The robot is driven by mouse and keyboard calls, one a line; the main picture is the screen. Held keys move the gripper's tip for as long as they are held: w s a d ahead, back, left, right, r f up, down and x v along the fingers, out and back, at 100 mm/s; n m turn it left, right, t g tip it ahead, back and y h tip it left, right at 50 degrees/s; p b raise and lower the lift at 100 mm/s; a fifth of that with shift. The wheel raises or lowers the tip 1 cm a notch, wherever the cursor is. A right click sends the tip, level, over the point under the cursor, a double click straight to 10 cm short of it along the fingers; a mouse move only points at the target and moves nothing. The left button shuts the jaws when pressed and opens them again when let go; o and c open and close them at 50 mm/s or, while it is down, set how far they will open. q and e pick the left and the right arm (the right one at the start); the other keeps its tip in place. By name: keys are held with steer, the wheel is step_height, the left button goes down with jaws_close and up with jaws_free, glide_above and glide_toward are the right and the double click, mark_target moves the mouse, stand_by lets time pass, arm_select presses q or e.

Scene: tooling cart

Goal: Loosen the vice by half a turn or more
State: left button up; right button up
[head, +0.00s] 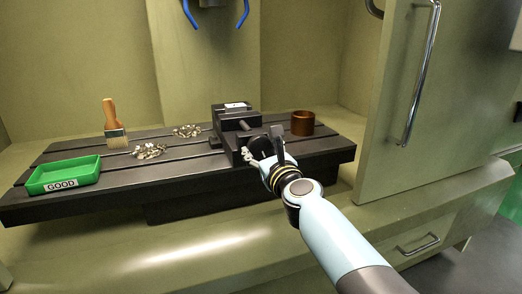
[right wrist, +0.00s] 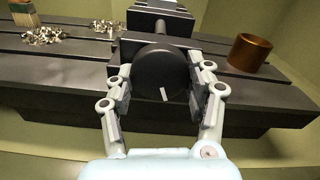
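The dark vice (head: 232,118) stands on the slotted machine table, right of its middle. Its round black handwheel (right wrist: 162,78) faces my right wrist camera and has a short white mark, slightly tilted, low on its face. My right gripper (right wrist: 160,88) is open, with one finger on each side of the handwheel. A narrow gap seems to show beside the left finger; contact on the right is unclear. In the head view my right gripper (head: 266,148) covers most of the handwheel. My left gripper is not in view.
A copper-brown cup (head: 302,123) stands on the slotted table (head: 110,186), right of the vice; it also shows in the right wrist view (right wrist: 249,53). A cabinet door (head: 395,110) stands at right.

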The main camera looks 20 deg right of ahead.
steer(key=c, duration=0.4)
steer(key=shift+n, duration=0.3)
